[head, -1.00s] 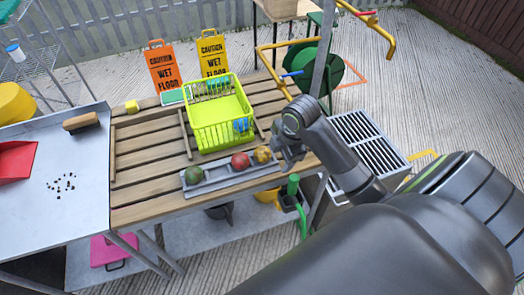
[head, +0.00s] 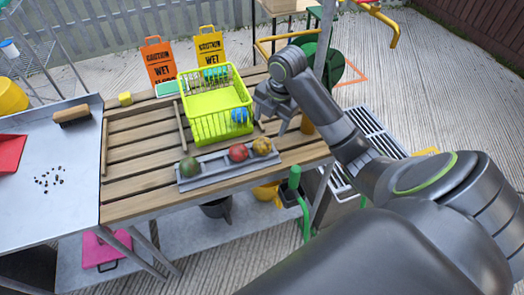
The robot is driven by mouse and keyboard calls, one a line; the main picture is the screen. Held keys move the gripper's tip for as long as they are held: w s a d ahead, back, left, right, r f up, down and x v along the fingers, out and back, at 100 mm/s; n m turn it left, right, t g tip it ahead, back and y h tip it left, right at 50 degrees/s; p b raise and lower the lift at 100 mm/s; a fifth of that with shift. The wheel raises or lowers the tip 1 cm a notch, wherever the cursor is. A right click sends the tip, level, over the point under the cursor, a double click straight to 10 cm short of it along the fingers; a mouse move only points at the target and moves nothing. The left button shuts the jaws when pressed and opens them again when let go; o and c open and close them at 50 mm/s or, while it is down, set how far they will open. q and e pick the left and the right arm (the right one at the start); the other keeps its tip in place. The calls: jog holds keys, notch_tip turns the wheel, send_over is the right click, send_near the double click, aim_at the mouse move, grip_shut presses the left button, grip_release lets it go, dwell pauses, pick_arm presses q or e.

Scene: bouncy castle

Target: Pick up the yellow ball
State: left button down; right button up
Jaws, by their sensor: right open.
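The yellow ball (head: 262,146) sits at the right end of a grey tray (head: 215,174) on the wooden slatted table. It looks mottled yellow-brown. A red ball (head: 238,152) and a green ball (head: 190,167) sit to its left in the same tray. My right gripper (head: 272,122) is open and empty, above and just behind the yellow ball, close to the basket's right side. Whether it touches anything is hard to tell. My left gripper is not in view.
A lime-green basket (head: 203,128) stands behind the tray with a blue ball (head: 240,115) in it. Two wet floor signs, orange (head: 158,62) and yellow (head: 210,45), stand at the back. A metal table (head: 50,150) with a brush (head: 75,114) adjoins on the left.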

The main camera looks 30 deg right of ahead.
aim_at(264, 140)
jog(key=f, duration=0.3)
jog(key=w+f+b, duration=0.1)
jog(key=f, duration=0.1)
jog(key=shift+a+f, duration=0.1)
jog(key=shift+a, duration=0.15)
jog(key=f, duration=0.2)
jog(key=w+f, duration=0.1)
jog(key=f, duration=0.2)
jog(key=shift+w+a+f, duration=0.15)
jog(key=shift+f, duration=0.15)
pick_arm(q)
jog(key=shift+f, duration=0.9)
pick_arm(e)
jog(key=c, duration=0.7)
